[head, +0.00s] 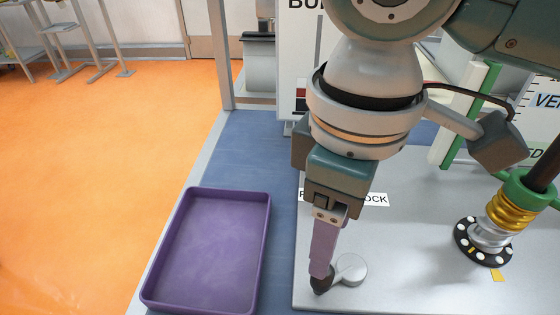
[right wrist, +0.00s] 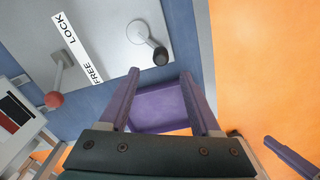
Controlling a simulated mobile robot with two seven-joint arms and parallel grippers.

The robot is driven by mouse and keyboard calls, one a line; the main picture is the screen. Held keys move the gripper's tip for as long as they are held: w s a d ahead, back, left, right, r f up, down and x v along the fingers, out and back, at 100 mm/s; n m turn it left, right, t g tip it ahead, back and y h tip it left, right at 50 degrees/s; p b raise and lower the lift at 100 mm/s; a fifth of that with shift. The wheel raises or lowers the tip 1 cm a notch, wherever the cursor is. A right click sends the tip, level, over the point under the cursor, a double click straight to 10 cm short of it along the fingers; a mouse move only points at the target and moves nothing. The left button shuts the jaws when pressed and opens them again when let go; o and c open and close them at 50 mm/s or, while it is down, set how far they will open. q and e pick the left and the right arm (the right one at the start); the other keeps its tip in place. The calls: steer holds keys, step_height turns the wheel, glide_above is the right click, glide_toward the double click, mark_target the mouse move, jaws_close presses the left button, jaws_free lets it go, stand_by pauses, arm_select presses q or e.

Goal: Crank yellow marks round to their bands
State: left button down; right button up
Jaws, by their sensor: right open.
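A black dial (head: 461,240) with white dots sits round a screw at the right in the head view. A small yellow mark shows on it, left of and apart from a yellow band (head: 497,275) on the plate. A crank's silver hub (head: 352,269) carries a black knob (head: 321,286); the knob also shows in the right wrist view (right wrist: 160,56). My right gripper (right wrist: 161,73) is open, with its purple fingertips close to the knob; I cannot tell whether they touch. A purple finger (right wrist: 292,158) at the right wrist view's lower right looks like my left gripper's.
A purple tray (head: 265,240) lies left of the grey plate (head: 420,285). A lever with a red ball (right wrist: 54,99) stands near the LOCK/FREE label (right wrist: 76,48). Green nut (head: 525,188), gold coil (head: 510,212) and green-edged post (head: 470,110) stand at the right.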

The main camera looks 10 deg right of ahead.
mark_target(341, 268)
step_height(341, 268, down, 9)
steer(key=shift+s+f+b, duration=0.1)
steer(key=shift+b, duration=0.45)
steer(key=shift+c, duration=0.3)
jaws_close()
